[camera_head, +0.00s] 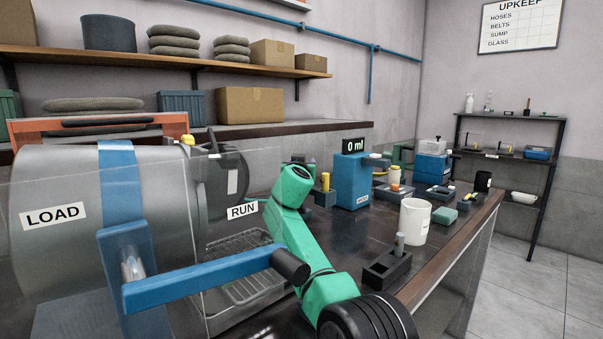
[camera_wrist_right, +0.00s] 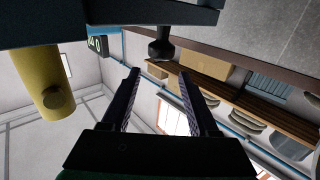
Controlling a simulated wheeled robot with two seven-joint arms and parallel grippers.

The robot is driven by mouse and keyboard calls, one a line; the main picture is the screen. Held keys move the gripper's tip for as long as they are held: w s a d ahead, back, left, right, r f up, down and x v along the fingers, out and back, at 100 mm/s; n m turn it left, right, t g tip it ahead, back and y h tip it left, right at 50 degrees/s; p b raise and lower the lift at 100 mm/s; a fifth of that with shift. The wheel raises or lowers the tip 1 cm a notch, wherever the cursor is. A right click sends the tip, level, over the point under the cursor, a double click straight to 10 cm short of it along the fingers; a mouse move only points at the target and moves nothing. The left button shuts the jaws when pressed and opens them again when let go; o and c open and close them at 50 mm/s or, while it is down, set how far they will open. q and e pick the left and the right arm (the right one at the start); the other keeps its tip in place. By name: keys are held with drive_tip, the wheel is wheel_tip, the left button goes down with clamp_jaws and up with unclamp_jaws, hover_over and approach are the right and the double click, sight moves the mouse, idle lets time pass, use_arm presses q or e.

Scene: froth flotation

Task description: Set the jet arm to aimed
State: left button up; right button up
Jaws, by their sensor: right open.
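I cannot tell for sure which part is the jet arm. In the right wrist view, a dark rounded knob (camera_wrist_right: 160,48) on a short stem lies just beyond the fingertips, between their lines. My right gripper (camera_wrist_right: 158,74) is open and empty, with the knob apart from its fingers. In the head view, my green right arm reaches over the bench and hides its own gripper. A yellow cylinder (camera_head: 326,182) stands on a dark mount just right of the arm's end; a large yellow cylinder (camera_wrist_right: 42,80) shows left in the wrist view. My left gripper is not in view.
A blue box with a 0 ml display (camera_head: 353,180) stands beyond my arm. A drum (camera_head: 70,185) with a blue lever (camera_head: 205,280) lies left, close to my arm. A white beaker (camera_head: 414,221) and a black holder (camera_head: 387,270) stand right. A wire tray (camera_head: 240,265) is left.

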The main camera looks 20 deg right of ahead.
wheel_tip(320, 180, up, 16)
drive_tip(key=p, duration=1.2)
